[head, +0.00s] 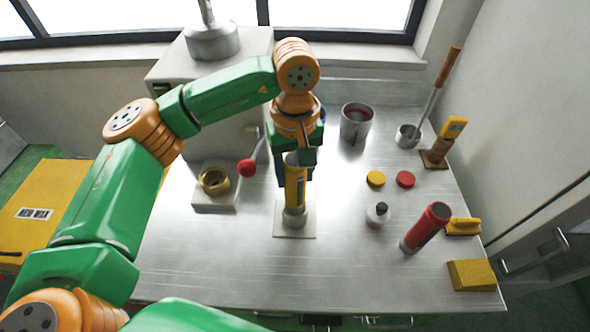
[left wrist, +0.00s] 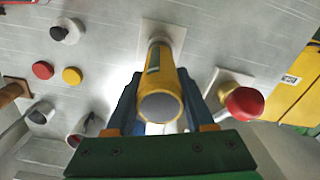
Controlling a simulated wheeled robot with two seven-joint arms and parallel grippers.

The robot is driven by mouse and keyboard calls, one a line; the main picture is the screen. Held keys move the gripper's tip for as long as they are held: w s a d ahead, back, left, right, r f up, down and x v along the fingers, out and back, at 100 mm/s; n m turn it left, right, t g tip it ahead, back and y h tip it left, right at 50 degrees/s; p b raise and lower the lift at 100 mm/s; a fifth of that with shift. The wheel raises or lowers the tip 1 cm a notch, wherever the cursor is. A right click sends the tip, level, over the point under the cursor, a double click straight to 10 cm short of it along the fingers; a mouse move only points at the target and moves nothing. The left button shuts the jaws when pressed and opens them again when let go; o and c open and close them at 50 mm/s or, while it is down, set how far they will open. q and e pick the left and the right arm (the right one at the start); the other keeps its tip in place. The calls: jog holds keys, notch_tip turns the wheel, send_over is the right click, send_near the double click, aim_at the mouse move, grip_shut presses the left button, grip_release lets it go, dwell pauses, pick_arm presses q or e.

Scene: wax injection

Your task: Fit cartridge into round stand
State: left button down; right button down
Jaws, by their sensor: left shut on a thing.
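The yellow cartridge (head: 294,190) stands nearly upright at the middle of the table. My left gripper (head: 300,160) is shut on its upper part, with one finger on each side. The left wrist view shows the cartridge's grey end face (left wrist: 160,106) between the two blue fingers. The round stand, a grey collar (head: 294,219) on a square plate (head: 294,233), is directly under the cartridge. The cartridge's lower end meets the collar, but I cannot tell how deep it sits. My right gripper is not in view.
A metal pot (head: 356,123) is behind. A block with a brass ring (head: 214,181) and a red-knobbed lever (head: 247,168) are left. The front table is clear.

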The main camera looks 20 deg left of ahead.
aim_at(295, 189)
pick_arm(q)
jog(key=shift+f+b, duration=2.15)
jog(key=shift+f, duration=0.25)
jog(key=shift+c, duration=1)
grip_release()
notch_tip(295, 189, up, 7)
jog(key=shift+r+b, duration=0.1)
jog(key=shift+b, duration=0.25)
